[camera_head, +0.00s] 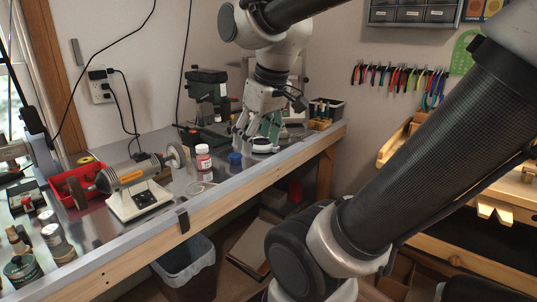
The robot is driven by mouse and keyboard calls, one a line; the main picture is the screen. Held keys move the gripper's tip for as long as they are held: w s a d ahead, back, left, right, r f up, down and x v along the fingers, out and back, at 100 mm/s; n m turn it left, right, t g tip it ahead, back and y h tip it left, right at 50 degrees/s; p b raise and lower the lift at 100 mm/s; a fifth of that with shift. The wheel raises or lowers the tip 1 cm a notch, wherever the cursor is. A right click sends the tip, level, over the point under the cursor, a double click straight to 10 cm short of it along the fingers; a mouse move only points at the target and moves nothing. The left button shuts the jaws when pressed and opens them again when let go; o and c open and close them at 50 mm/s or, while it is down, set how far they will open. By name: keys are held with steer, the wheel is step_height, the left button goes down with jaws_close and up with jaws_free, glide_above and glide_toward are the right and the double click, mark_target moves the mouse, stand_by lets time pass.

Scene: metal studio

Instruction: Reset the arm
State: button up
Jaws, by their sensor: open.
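My gripper (258,128) hangs from my arm over the far part of the workbench, fingers pointing down and spread open. Its fingertips are just above or beside a small white-rimmed dark round item (263,147) on the bench; I cannot tell whether they touch. Nothing shows between the fingers. My arm reaches in from the right and bends over the bench from above, with one link out of the top of the view.
A waste bin (187,268) is below. Pliers (400,84) hang on the wall.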

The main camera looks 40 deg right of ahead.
steer(key=shift+m+t, duration=0.3)
steer(key=shift+m, duration=0.6)
steer(key=s+f, duration=0.2)
steer(key=s, duration=0.2)
steer(key=shift+s+f, duration=0.1)
steer(key=shift+f, duration=0.3)
